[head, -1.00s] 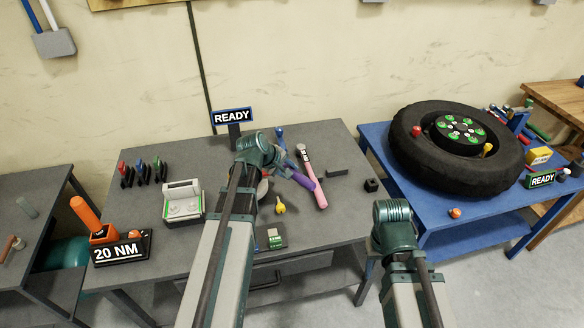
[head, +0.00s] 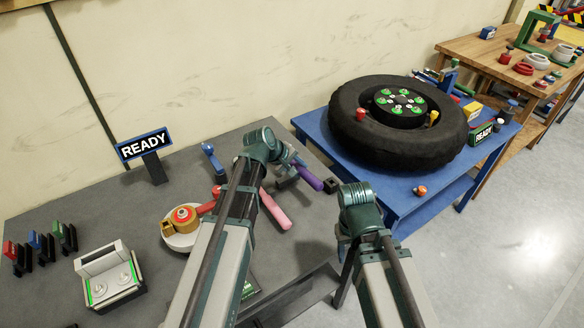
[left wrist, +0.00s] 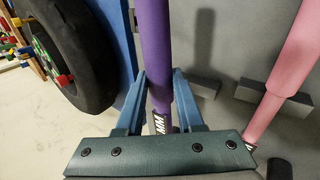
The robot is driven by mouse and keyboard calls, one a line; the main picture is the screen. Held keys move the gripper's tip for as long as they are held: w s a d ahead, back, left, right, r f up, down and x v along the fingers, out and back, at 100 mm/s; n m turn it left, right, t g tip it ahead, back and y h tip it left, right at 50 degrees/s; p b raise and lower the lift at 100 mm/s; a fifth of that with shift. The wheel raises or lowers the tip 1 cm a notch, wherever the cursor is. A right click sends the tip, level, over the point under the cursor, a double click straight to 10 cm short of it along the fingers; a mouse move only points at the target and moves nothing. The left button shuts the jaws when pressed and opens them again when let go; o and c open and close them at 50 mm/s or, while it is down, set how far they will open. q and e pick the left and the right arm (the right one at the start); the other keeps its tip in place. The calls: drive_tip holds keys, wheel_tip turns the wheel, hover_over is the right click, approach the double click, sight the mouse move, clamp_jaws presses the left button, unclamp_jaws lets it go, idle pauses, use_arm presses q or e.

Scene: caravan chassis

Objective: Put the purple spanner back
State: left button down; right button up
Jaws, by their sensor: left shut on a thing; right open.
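The purple spanner (head: 308,177) is held in my left gripper (head: 287,174), over the right part of the grey bench (head: 225,285). In the left wrist view my left gripper's blue fingers (left wrist: 157,98) are shut around the purple spanner's shaft (left wrist: 155,45). Its far end runs out of that view. The pink spanner (head: 275,211) is beside it on the bench; it also shows in the left wrist view (left wrist: 298,60). Of my right arm only the upper links show; its gripper is hidden.
A READY sign (head: 144,146) stands at the bench's back. A red and yellow tool (head: 183,218) and a grey fixture (head: 110,276) lie to the left. The blue table (head: 385,186) with a tyre (head: 345,130) is at right. Grey blocks (left wrist: 197,88) are near the spanners.

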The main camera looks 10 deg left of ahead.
use_arm(q)
drive_tip(key=shift+f, duration=0.1)
idle(0.3)
wheel_tip(320, 180, down, 6)
drive_tip(key=b, duration=0.6)
drive_tip(key=shift+f, duration=0.15)
drive_tip(key=shift+c, duration=2.3)
unclamp_jaws()
drive_tip(key=shift+s, duration=0.1)
drive_tip(key=p+v, duration=1)
drive_tip(key=v, duration=0.4)
drive_tip(key=shift+p, duration=0.35)
drive_tip(key=shift+d, duration=0.1)
